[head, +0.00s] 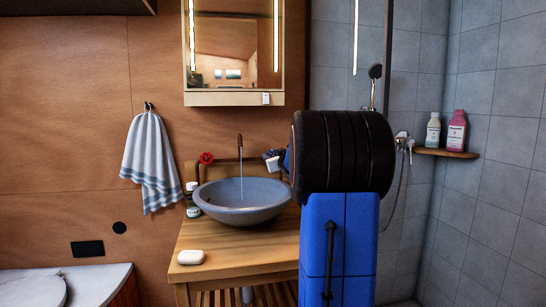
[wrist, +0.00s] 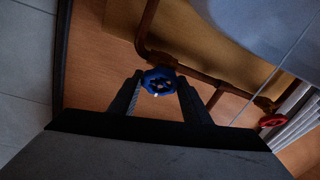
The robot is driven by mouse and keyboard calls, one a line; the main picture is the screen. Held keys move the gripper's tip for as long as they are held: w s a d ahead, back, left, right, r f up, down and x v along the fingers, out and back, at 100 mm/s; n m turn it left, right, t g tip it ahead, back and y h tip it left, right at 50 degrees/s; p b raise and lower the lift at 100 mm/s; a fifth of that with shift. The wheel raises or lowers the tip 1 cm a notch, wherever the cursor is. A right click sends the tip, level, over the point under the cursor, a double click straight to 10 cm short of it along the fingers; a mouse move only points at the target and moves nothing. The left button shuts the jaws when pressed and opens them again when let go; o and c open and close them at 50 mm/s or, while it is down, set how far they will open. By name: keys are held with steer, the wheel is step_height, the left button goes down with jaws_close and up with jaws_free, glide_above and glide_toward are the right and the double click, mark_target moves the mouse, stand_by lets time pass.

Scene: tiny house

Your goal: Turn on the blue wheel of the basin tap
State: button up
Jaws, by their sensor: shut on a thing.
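The blue wheel (wrist: 159,81) of the basin tap sits between the two fingers of my gripper (wrist: 160,92) in the wrist view, and the fingers are closed on its sides. The wheel is on a copper-coloured pipe (wrist: 205,78). The red wheel (wrist: 272,121) is farther along the pipe, and it also shows left of the spout in the head view (head: 206,158). The spout (head: 240,146) rises behind the basin (head: 241,199), and a thin stream of water falls from it. In the head view my arm hides most of the blue wheel's area.
A bottle (head: 192,200) stands left of the basin and a white soap (head: 190,257) lies on the wooden counter (head: 222,258). A mirror cabinet (head: 233,98) hangs above. A glass panel edge (head: 388,60) and shower (head: 376,72) are close by at right.

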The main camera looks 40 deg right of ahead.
steer(key=n+y, duration=0.1)
steer(key=n, duration=0.2)
steer(key=n+y, duration=0.2)
steer(key=n, duration=0.2)
steer(key=shift+a+n+y, duration=0.1)
steer(key=shift+n+y, duration=0.3)
steer(key=o, duration=1)
steer(key=shift+o, duration=0.2)
steer(key=f+v, duration=0.1)
steer(key=v, duration=0.6)
steer(key=shift+s+r, duration=0.2)
steer(key=shift+r, duration=0.25)
steer(key=shift+a, duration=0.1)
